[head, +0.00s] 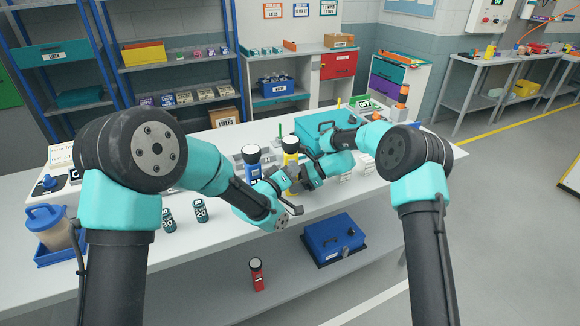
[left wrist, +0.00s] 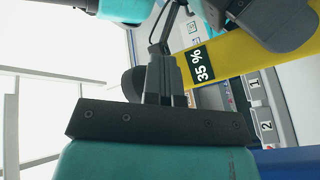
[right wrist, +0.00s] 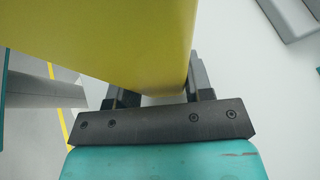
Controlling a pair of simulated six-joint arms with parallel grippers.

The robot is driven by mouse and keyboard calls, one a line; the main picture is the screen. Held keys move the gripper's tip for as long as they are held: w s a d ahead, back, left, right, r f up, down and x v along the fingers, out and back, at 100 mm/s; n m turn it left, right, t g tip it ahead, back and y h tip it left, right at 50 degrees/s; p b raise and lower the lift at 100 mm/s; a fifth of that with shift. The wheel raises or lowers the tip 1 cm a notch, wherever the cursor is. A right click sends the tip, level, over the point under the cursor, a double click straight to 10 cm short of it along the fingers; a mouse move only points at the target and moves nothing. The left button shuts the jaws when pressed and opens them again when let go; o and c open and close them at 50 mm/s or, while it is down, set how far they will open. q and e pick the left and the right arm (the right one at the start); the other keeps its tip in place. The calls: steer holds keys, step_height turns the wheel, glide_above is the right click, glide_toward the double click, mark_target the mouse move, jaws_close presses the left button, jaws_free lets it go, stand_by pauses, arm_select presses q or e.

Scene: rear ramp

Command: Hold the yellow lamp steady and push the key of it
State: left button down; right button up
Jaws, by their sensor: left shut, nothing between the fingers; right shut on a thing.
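The yellow lamp (head: 290,158) stands upright with a dark top, beside a blue lamp (head: 252,172). In the left wrist view the yellow lamp (left wrist: 236,58) crosses the upper right with a "35 %" label. My right gripper (right wrist: 158,85) is shut on the yellow lamp (right wrist: 110,45), whose body fills the space between its fingers. My left gripper (left wrist: 167,62) is shut and empty, its tips close to the lamp's body. I cannot tell whether they touch it. In the head view the arms hide the lamp's lower part. I cannot make out the key.
Small dark canisters (head: 200,210) stand near the table's front edge. A teal case (head: 315,128) is behind the lamps. A red lamp (head: 257,275) and a blue box (head: 334,240) are on the lower shelf. A blue-lidded jug (head: 47,222) stands at the left.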

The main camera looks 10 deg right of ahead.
arm_select(q)
steer(key=shift+s, duration=0.55)
steer(key=shift+s, duration=0.15)
steer(key=shift+s, duration=2.85)
arm_select(e)
steer(key=o, duration=0.8)
steer(key=shift+d, duration=0.1)
